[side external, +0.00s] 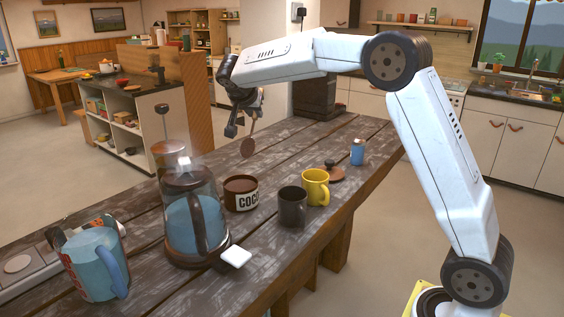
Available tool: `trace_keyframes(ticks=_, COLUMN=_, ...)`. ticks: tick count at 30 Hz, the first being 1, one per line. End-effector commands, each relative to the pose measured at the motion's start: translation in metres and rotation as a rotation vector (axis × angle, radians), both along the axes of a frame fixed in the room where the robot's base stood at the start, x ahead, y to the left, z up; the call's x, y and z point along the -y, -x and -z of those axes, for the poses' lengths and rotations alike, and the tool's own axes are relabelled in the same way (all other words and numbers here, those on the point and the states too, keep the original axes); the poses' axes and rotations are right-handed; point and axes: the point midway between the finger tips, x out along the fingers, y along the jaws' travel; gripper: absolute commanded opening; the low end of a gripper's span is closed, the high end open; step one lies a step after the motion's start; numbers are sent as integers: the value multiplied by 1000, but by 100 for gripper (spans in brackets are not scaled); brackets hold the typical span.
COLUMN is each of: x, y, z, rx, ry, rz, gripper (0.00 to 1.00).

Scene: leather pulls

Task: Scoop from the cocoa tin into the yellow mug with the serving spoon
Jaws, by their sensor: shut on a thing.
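My gripper (240,124) is raised over the far side of the table, shut on the serving spoon. The brown serving spoon (248,145) hangs with its bowl down, in the air behind the cocoa tin. The cocoa tin (247,200) stands upright and open on the table, with brown contents inside and a label partly reading "COCO". The yellow mug (317,188) stands upright to its right, behind a dark grey mug (292,209). The inside of the yellow mug cannot be made out clearly.
A tall glass press (192,222) with blue liquid stands left of the tin. A blue pitcher (97,265) is at front left. A brown lid (330,173) and a small blue bottle (357,152) lie behind the yellow mug. A white square block (236,256) sits near the front edge.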

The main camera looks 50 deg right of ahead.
Motion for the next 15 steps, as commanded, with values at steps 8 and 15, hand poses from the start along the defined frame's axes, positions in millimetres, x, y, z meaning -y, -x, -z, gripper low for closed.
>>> trace_keyframes(ticks=8, x=35, y=16, z=7, rx=-30, ry=-68, rz=-118, gripper=0)
trace_keyframes(ticks=15, x=57, y=26, z=12, rx=-65, ry=-120, rz=-251, gripper=0)
